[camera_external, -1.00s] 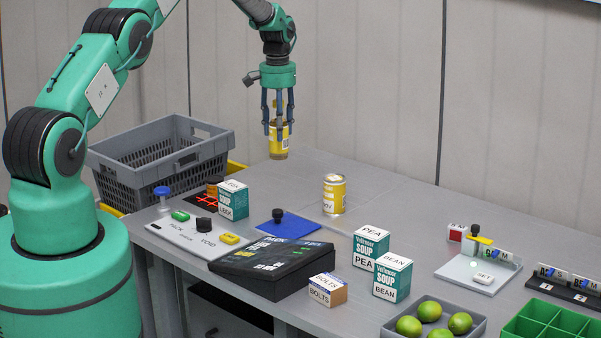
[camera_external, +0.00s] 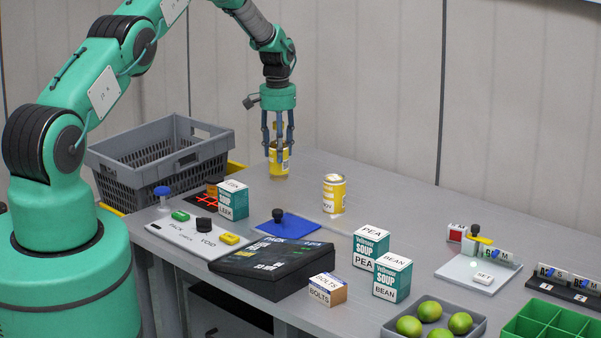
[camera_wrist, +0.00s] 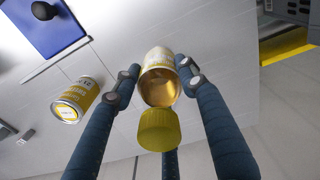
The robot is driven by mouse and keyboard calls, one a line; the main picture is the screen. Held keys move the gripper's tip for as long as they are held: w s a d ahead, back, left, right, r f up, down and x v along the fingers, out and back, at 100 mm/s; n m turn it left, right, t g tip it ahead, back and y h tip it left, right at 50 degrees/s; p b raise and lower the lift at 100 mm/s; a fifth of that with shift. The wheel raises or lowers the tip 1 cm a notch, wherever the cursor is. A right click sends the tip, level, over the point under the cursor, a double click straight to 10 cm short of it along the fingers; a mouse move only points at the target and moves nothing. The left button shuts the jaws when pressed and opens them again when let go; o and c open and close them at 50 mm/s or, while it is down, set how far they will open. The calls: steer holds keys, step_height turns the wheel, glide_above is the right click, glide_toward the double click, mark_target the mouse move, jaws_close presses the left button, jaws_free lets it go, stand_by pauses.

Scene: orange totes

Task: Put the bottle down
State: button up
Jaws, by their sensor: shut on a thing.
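A clear bottle (camera_external: 279,162) with a yellow label and yellow contents is held between the fingers of my gripper (camera_external: 278,150), near the back of the table. In the wrist view the bottle (camera_wrist: 159,88) shows a yellow cap (camera_wrist: 159,130) pointing toward the palm, with the fingers of my gripper (camera_wrist: 157,78) shut around its sides. The bottle looks upright. Its base is at or very near the tabletop; I cannot tell whether it touches.
A yellow and white can (camera_external: 334,194) stands just right of the bottle; it also shows in the wrist view (camera_wrist: 75,100). A grey crate (camera_external: 160,160) is at left. A blue pad (camera_external: 290,231), a black console (camera_external: 270,262) and soup boxes (camera_external: 371,247) stand nearer. Bare table lies behind the can.

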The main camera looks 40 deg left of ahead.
steer(key=shift+f, duration=1.8)
steer(key=shift+f, duration=0.1)
steer(key=o, duration=1.5)
step_height(320, 180, up, 11)
steer(key=shift+r+b, duration=0.1)
steer(key=shift+b, duration=0.3)
steer(key=shift+r, duration=0.5)
